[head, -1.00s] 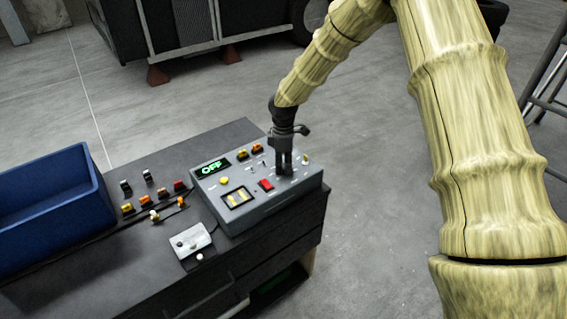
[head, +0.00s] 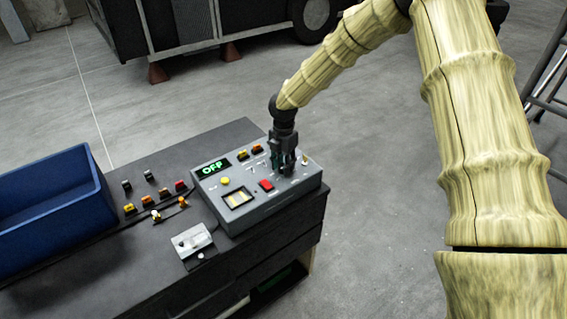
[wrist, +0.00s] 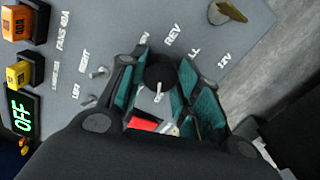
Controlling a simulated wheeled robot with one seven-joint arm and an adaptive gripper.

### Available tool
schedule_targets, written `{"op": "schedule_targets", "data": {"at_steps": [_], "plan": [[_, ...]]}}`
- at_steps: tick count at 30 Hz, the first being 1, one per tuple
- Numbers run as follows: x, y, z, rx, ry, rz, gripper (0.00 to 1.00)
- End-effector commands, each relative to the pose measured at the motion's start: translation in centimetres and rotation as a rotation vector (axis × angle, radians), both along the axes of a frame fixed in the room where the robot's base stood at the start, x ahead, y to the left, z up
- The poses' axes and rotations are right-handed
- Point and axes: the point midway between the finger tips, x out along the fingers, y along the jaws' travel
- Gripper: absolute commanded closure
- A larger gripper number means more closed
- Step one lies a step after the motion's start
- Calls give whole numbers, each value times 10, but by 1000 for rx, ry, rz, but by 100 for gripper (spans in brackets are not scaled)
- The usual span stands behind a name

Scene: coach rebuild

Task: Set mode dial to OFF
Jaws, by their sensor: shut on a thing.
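The grey control box (head: 262,207) sits on the dark bench, with a green display (head: 212,168) reading OFF; the display also shows in the wrist view (wrist: 22,115). My gripper (head: 284,165) points down at the right part of the panel. In the wrist view its teal-padded fingers (wrist: 160,88) are on both sides of a round black knob, the mode dial (wrist: 159,69), and are shut on it. Labels such as REV and 12V stand around the dial. The fingers hide part of the dial and its other labels, so I cannot read its pointer clearly.
Close to the gripper are small toggle switches (wrist: 98,72), a red button (head: 266,185), fuses (wrist: 18,75) and a brass-coloured key-like knob (wrist: 228,12). A blue bin (head: 50,215) and a small switch plate (head: 192,241) are to the left.

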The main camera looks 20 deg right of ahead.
Motion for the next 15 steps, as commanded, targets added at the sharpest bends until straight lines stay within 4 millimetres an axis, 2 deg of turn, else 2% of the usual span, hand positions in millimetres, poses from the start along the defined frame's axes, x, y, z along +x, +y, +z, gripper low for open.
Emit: {"op": "schedule_targets", "data": {"at_steps": [6, 15], "plan": [[2, -1, 2, -1, -4, 96, 91], [2, -1, 2, -1, -4, 146, 91]]}}
